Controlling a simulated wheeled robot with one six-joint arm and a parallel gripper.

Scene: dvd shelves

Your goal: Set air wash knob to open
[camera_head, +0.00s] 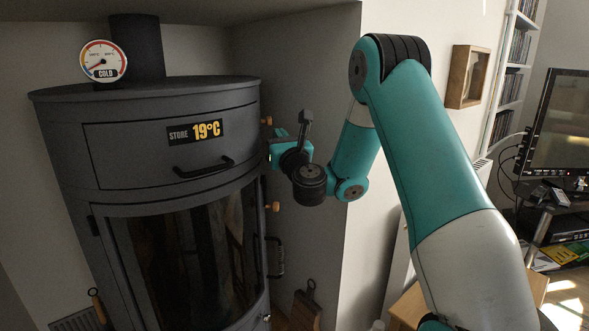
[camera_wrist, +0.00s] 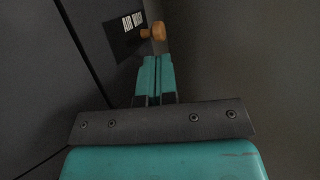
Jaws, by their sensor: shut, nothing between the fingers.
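The dark grey stove (camera_head: 165,190) fills the left of the head view. On its right side are two small orange-brown knobs, an upper knob (camera_head: 267,121) and a lower knob (camera_head: 272,207). In the wrist view an orange-brown knob (camera_wrist: 157,31) sits beside a black label plate (camera_wrist: 127,36) whose visible lettering begins "AIR"; the rest is hard to read. My gripper (camera_wrist: 155,62) is shut and empty, with its teal fingertips just below that knob. I cannot tell whether they touch it. In the head view my gripper (camera_head: 276,147) is beside the stove's right side, just below the upper knob.
The stove's drawer handle (camera_head: 204,168) and door handle (camera_head: 275,257) stick out near my arm. A grey alcove wall (camera_head: 315,90) stands behind and right of my gripper. A gauge (camera_head: 103,61) reading COLD sits on top of the stove. A television (camera_head: 560,120) is at far right.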

